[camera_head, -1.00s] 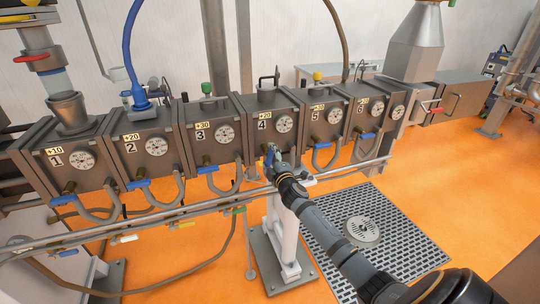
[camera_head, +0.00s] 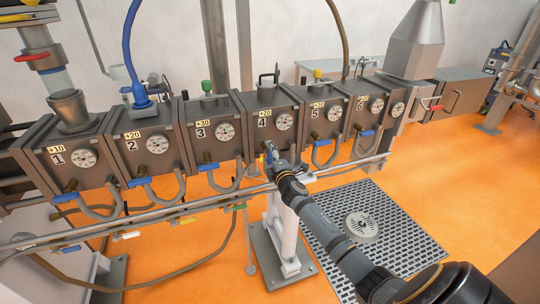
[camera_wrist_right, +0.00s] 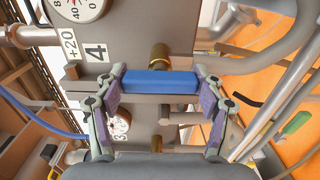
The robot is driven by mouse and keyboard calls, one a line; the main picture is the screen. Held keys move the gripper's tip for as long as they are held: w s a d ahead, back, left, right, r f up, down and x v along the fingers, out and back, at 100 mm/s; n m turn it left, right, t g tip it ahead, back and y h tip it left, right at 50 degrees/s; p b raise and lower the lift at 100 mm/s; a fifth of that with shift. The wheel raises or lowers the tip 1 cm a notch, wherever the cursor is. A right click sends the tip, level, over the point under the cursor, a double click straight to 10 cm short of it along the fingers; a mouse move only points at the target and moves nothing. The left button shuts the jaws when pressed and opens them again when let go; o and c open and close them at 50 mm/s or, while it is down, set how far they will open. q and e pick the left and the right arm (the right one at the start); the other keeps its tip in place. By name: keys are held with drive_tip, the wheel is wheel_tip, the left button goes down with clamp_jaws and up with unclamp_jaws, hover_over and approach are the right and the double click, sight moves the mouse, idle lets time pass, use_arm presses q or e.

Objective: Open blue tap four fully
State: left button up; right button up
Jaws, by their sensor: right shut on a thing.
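Barrel block four (camera_head: 262,107) bears the label 4 and a round dial, in the middle of the row. Its blue tap (camera_wrist_right: 160,82) shows in the right wrist view as a blue handle lying crosswise below a brass fitting (camera_wrist_right: 159,56). My right gripper (camera_head: 270,153) is at the front of block four in the head view, and hides most of the tap there. In the right wrist view my right gripper (camera_wrist_right: 158,88) has one finger at each end of the blue handle and is shut on it. My left gripper is not in view.
Blue taps of the neighbouring blocks show at block three (camera_head: 208,167) and block five (camera_head: 322,142). A long metal rail (camera_head: 220,200) runs below the blocks. A white post (camera_head: 284,235) stands under block four, and a floor grate (camera_head: 375,235) lies right of it.

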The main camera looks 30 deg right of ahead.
drive_tip(key=o, duration=1.2)
drive_tip(key=shift+c, duration=0.2)
drive_tip(key=v, duration=1.2)
drive_tip(key=shift+f, duration=0.15)
drive_tip(key=s+d+f+m+g, duration=0.2)
drive_tip(key=s+f+g, duration=0.15)
drive_tip(key=f, duration=0.75)
drive_tip(key=s+d+f+m+g, duration=0.1)
drive_tip(key=s+f+m+g, duration=0.3)
drive_tip(key=f, duration=0.8)
drive_tip(key=s+d+f+m+g, duration=0.15)
drive_tip(key=s+f, duration=0.35)
drive_tip(key=f, duration=0.6)
drive_tip(key=s+a+f+m+g+y, duration=0.1)
drive_tip(key=s+a+f+m+g, duration=0.15)
drive_tip(key=s+f, duration=0.5)
drive_tip(key=s+a+f+m+g+y, duration=0.1)
drive_tip(key=s+a+f, duration=0.2)
drive_tip(key=s+f, duration=0.5)
drive_tip(key=s+a+f+m+g, duration=0.2)
drive_tip(key=s+a, duration=0.3)
drive_tip(key=s, duration=0.4)
drive_tip(key=s+a+f+m+g+y, duration=0.1)
drive_tip(key=s+a+f+m, duration=0.1)
drive_tip(key=s+a+f, duration=0.3)
drive_tip(key=s, duration=0.4)
drive_tip(key=shift+g+y, duration=0.3)
drive_tip(key=shift+g, duration=0.05)
